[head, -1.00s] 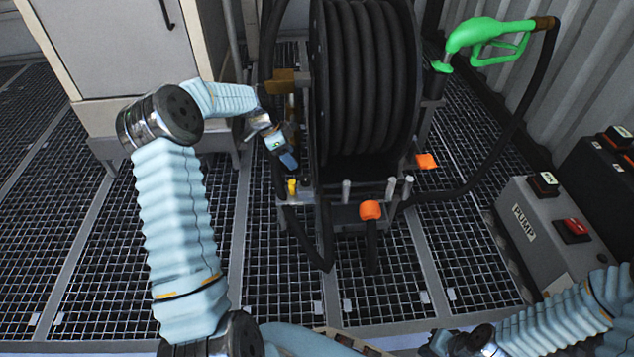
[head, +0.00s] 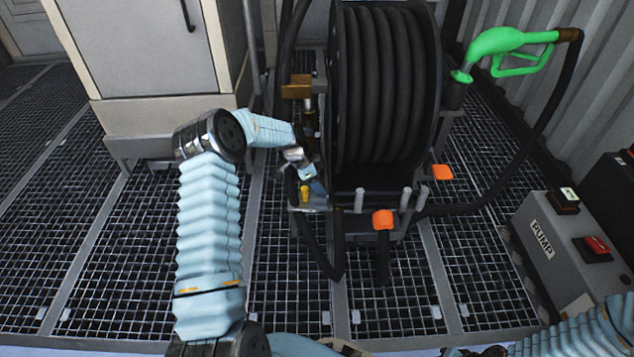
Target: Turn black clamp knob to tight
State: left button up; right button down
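My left arm reaches in from the lower left, and its gripper (head: 313,182) is at the left side of the black hose reel (head: 385,90), low down by the reel's frame. The fingers are small and dark against the reel, so I cannot tell whether they are open or shut. I cannot make out a black clamp knob; it may be hidden behind the gripper or lost against the dark reel. My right forearm shows at the bottom right, with its gripper out of view.
A yellow knob (head: 305,194) and an orange part (head: 383,220) are low on the reel's frame. A green fuel nozzle (head: 505,42) hangs at the right. A grey pump box (head: 560,240) stands at the lower right, and a cabinet (head: 150,50) at the back left. Open grating floor lies in front.

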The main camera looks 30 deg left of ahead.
pick_arm(q)
jog(key=c, duration=0.8)
jog(key=shift+n, duration=0.5)
jog(key=n, duration=0.2)
jog(key=n+t+y+b, duration=0.1)
jog(key=n, duration=0.1)
jog(key=shift+s+d+n+y, duration=0.1)
jog(key=shift+d+n+y, duration=0.05)
jog(key=shift+n+y, duration=0.15)
jog(key=n+y, duration=0.1)
jog(key=n, duration=0.1)
jog(key=n+y, duration=0.1)
jog(key=n, duration=0.1)
jog(key=shift+n+t, duration=0.3)
jog(key=shift+n, duration=0.1)
